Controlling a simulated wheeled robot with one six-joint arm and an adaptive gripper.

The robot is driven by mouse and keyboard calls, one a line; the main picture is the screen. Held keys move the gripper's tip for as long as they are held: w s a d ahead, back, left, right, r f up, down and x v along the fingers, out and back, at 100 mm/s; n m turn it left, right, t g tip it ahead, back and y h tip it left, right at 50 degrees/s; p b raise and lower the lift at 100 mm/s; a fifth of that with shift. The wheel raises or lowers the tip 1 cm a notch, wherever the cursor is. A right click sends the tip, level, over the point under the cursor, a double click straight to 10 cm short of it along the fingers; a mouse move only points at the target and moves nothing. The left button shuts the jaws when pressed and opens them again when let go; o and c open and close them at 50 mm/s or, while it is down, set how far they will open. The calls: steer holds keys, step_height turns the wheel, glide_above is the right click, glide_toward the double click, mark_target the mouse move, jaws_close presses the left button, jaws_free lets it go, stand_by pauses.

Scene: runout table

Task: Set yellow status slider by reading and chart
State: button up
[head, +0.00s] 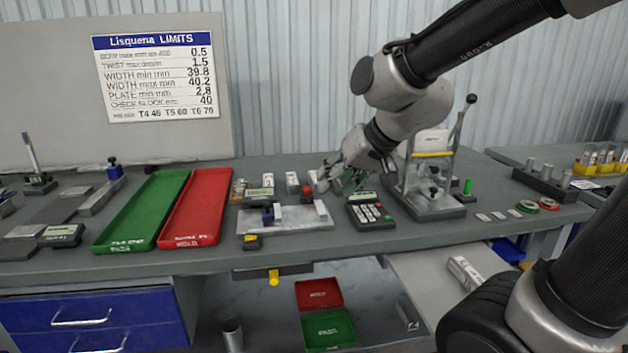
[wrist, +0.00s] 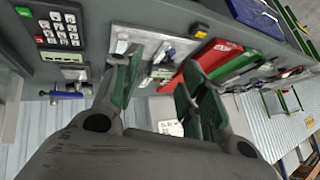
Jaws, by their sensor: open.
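A yellow knob (head: 274,278) hangs on a dark rail (head: 243,273) under the table's front edge in the head view; it looks like the status slider. The chart (head: 155,75) headed "Lisquena LIMITS" is on the grey board, listing among others WIDTH min 39.8 and max 40.2. A gauge with a greenish display (head: 267,192) stands behind the grey fixture (head: 310,222); its reading is too small to read. My gripper (head: 342,180) is open and apart from the slider, above the back of the table. In the wrist view my gripper (wrist: 158,76) has nothing visible between its fingers.
A green tray (head: 140,215) and a red tray (head: 195,210) lie left of the fixture. A small yellow-black item (head: 252,242) lies by the fixture. Blue drawers (head: 90,320) are below left.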

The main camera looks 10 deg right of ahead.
steer(key=shift+s+d+r, duration=0.15)
steer(key=shift+s+d, duration=0.1)
steer(key=shift+s, duration=0.25)
